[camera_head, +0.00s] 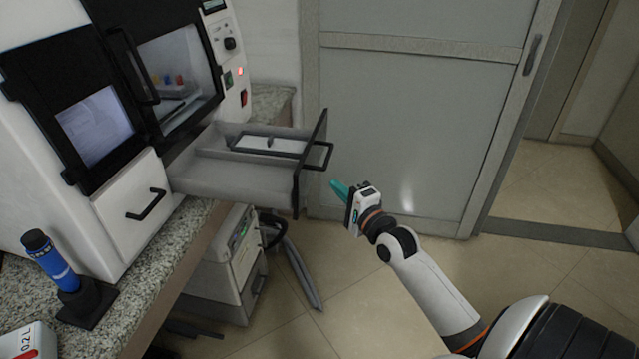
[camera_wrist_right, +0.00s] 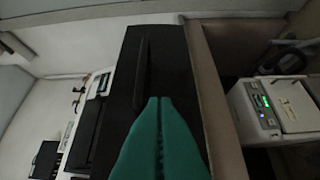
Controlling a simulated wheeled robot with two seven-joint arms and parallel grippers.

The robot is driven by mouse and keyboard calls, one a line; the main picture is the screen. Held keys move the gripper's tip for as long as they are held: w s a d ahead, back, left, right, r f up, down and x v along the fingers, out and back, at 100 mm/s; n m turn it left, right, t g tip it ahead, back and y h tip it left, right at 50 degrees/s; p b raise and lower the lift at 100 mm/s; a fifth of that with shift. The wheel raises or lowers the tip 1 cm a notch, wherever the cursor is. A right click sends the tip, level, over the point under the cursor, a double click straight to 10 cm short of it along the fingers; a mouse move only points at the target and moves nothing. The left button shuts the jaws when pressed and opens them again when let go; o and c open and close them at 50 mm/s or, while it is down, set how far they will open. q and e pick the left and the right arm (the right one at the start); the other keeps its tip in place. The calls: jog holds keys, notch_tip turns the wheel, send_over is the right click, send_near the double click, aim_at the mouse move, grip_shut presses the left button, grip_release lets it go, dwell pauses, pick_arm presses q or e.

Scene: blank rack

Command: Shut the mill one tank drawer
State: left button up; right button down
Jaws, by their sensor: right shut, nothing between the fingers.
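The tank drawer (camera_head: 235,175) of the mill (camera_head: 110,100) is pulled out far over the counter edge. It is a grey tray with a black front panel (camera_head: 311,165) and a black bar handle (camera_head: 325,155). My right gripper (camera_head: 338,188) has teal fingers that are shut and empty. It is just to the right of the front panel, apart from it in the head view. In the right wrist view the shut fingertips (camera_wrist_right: 160,100) point at the black front panel (camera_wrist_right: 125,75), with the handle (camera_wrist_right: 142,65) just beside them. My left gripper is not in view.
A closed white drawer (camera_head: 125,215) with a black handle is left of the open one. A blue cylinder (camera_head: 50,262) on a black stand sits on the granite counter (camera_head: 160,255). A grey machine (camera_head: 225,265) stands below. Floor at the right is clear before a sliding door (camera_head: 410,110).

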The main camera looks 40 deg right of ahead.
aim_at(310, 174)
jog(key=shift+w+a+r, duration=0.1)
jog(key=shift+w+a, duration=0.55)
jog(key=shift+w, duration=0.35)
jog(key=shift+w+a, duration=0.6)
jog(key=shift+w, duration=0.4)
